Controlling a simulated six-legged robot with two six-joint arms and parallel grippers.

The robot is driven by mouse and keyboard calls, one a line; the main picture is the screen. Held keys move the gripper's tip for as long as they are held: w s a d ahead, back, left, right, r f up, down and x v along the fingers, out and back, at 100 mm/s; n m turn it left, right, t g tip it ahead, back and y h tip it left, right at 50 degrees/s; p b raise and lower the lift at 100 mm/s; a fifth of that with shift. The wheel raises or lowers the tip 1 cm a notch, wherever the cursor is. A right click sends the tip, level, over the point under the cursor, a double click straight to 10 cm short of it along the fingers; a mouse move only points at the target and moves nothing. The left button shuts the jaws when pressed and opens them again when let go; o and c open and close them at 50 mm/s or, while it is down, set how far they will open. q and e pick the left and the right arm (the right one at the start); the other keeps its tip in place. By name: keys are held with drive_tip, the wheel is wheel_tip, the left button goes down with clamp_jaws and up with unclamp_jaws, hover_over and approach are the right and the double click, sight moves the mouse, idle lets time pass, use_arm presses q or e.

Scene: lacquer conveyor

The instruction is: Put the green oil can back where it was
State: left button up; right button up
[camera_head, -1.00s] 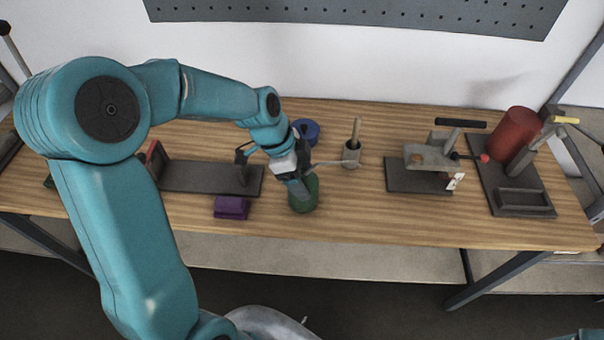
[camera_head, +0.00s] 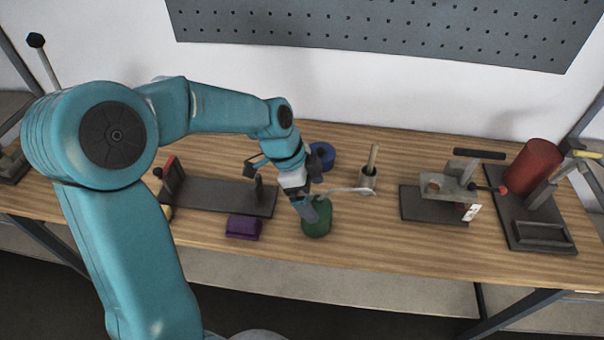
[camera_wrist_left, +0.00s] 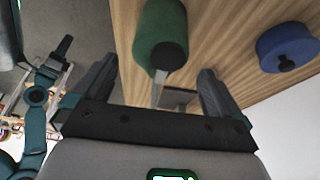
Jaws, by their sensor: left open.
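The green oil can (camera_head: 317,224) stands on the wooden bench near its front edge. Its thin grey spout (camera_head: 345,190) points right in the head view. My left gripper (camera_head: 309,207) is at the can's upper left side and hides part of its top. In the left wrist view, the green can (camera_wrist_left: 158,28) with its dark cap lies just beyond the fingertips. My left gripper (camera_wrist_left: 160,82) is open there, with the grey spout showing between its spread fingers. Whether a finger touches the can is unclear. My right gripper is not in view.
A blue round item (camera_head: 322,156) is behind the can, and a grey holder with a wooden handle (camera_head: 368,180) is to its right. A purple block (camera_head: 243,227) and a dark fixture (camera_head: 220,195) lie left. A clamp fixture (camera_head: 435,205) and red cylinder (camera_head: 533,172) stand further right.

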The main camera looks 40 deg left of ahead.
use_arm(q)
drive_tip(key=v, duration=0.9)
drive_tip(key=shift+b, duration=0.3)
drive_tip(key=shift+s+a+r, duration=0.1)
drive_tip(key=shift+s+r, duration=0.1)
drive_tip(key=shift+w+f, duration=0.1)
drive_tip(key=shift+w, duration=0.05)
drive_tip(key=shift+s, duration=0.2)
